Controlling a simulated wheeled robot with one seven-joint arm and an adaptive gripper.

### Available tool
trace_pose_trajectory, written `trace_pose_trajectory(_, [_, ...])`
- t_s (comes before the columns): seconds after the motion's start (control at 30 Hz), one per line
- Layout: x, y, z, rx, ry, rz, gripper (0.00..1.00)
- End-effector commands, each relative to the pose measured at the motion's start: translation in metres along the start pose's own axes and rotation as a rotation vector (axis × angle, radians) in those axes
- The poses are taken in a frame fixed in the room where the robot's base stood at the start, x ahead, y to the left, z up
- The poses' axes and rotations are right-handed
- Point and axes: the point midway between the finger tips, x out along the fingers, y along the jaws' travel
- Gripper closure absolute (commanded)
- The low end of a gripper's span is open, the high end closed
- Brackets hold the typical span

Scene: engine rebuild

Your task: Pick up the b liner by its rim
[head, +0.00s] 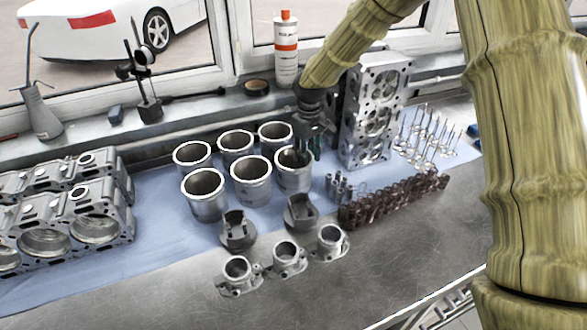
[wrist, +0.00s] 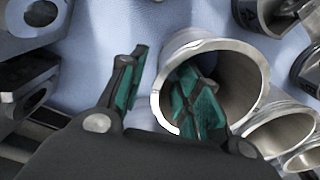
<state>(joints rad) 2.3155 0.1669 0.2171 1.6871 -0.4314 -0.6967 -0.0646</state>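Several grey metal cylinder liners stand upright in two rows on the blue cloth. My gripper (head: 309,140) is at the front-row right liner (head: 294,180). In the wrist view my gripper (wrist: 163,95) is open across the rim of this liner (wrist: 251,63). One green-padded finger reaches into the bore and the other is outside the wall. A gap shows between the outer finger and the wall. Whether the inner finger touches the wall is unclear.
Other liners (head: 250,183) stand close to the left. The upright cylinder head (head: 375,110) rises close to the right, with valves (head: 430,135) beyond it.

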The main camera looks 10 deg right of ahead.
Motion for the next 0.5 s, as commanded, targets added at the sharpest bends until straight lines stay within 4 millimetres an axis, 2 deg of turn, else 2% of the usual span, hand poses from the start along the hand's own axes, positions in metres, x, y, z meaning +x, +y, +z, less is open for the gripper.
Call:
trace_pose_trajectory(0.3, [0.034,-0.003,0.004,-0.001,-0.002,0.0,0.67])
trace_pose_trajectory(0.5, [0.043,-0.003,0.003,-0.001,0.0,0.001,0.67])
